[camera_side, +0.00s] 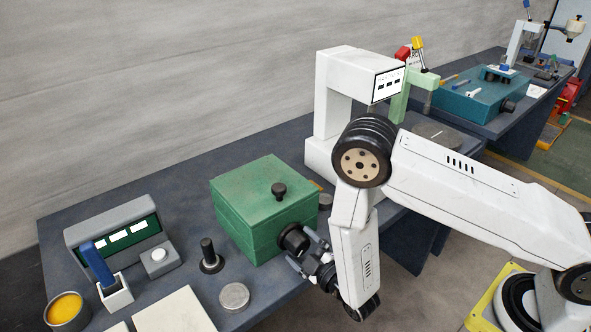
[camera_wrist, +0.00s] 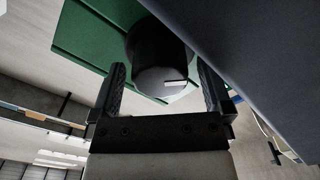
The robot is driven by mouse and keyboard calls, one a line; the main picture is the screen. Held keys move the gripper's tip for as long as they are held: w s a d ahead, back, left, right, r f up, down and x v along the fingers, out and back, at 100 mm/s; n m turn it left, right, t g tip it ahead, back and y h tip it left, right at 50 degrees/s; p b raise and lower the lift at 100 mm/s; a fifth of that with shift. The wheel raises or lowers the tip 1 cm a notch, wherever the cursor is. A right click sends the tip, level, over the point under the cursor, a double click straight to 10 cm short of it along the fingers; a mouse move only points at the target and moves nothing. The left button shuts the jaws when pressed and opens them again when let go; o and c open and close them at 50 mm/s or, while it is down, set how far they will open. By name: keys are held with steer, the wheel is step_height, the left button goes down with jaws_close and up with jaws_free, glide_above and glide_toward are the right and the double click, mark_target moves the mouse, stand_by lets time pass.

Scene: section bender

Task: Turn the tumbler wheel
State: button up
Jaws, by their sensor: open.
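A green box (camera_side: 255,212) stands on the dark bench. A round black wheel (camera_side: 292,238) sticks out of its front side, and a small black knob (camera_side: 279,190) stands on its top. In the wrist view the black wheel (camera_wrist: 158,58) has a grey end face with a short white mark at its right. My gripper (camera_side: 306,252) is open in front of the wheel. In the wrist view, my gripper's fingers (camera_wrist: 161,75) stand left and right of the wheel, with visible gaps to both sides.
A black upright peg (camera_side: 210,256), a grey disc (camera_side: 234,296) and a pale plate (camera_side: 174,312) lie left of my gripper. A grey unit (camera_side: 122,238), a blue-handled holder (camera_side: 104,270) and a yellow-filled cup (camera_side: 66,309) stand further left. A white machine (camera_side: 333,110) stands behind.

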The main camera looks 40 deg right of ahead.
steer(key=shift+w, duration=0.65)
steer(key=c, duration=1.2)
steer(key=shift+o, duration=0.2)
steer(key=shift+m, duration=0.3)
steer(key=m, duration=1)
steer(key=shift+m, duration=0.3)
steer(key=m, duration=0.5)
steer(key=shift+a, duration=0.1)
steer(key=m, duration=0.6)
